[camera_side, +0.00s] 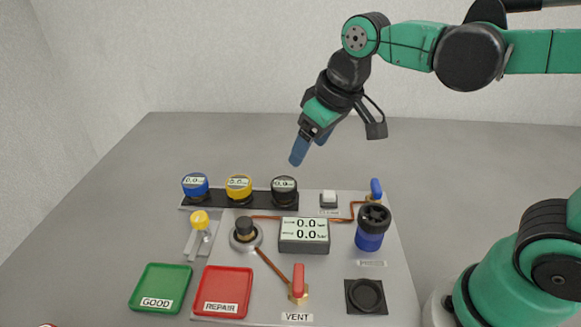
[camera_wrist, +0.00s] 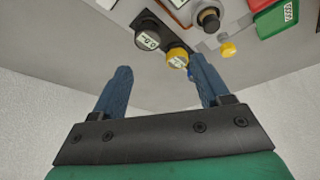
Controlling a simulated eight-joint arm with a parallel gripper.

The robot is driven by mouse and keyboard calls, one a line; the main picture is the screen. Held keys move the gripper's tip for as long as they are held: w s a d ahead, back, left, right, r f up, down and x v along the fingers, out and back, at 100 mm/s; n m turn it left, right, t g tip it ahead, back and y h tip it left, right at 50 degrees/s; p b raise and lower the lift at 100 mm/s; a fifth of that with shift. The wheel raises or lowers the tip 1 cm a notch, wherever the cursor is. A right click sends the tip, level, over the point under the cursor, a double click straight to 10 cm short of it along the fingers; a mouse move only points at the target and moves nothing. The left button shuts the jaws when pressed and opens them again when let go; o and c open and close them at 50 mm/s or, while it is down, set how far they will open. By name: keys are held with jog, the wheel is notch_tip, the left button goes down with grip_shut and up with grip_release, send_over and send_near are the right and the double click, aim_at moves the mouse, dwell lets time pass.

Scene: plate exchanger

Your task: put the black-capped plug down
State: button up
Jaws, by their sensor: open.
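A black-capped piece (camera_side: 245,228), which looks like the black-capped plug, stands upright in a round silver fitting on the grey panel (camera_side: 340,270). It also shows in the wrist view (camera_wrist: 208,18). My gripper (camera_side: 308,152) is open and empty, raised in the air above the back of the panel, well apart from the plug. Its two blue fingers are spread in the wrist view (camera_wrist: 160,66), with nothing between them. A yellow-capped piece (camera_side: 200,220) is at a pale bracket left of the plug.
Blue (camera_side: 195,185), yellow (camera_side: 238,186) and black (camera_side: 284,189) gauges stand on a dark rack. A display box (camera_side: 304,236), blue canister (camera_side: 370,235), red vent lever (camera_side: 298,281), green GOOD tray (camera_side: 158,285) and red REPAIR tray (camera_side: 222,289) surround the plug. Both trays look empty.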

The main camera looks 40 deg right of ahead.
jog(key=s+d+f+m+t, duration=0.1)
jog(key=s, duration=0.1)
jog(key=s+d+f+m+t, duration=0.1)
jog(key=d+f, duration=0.1)
jog(key=shift+s+d+t, duration=0.2)
jog(key=shift+s+t, duration=0.2)
jog(key=shift+r, duration=0.1)
dwell(0.4)
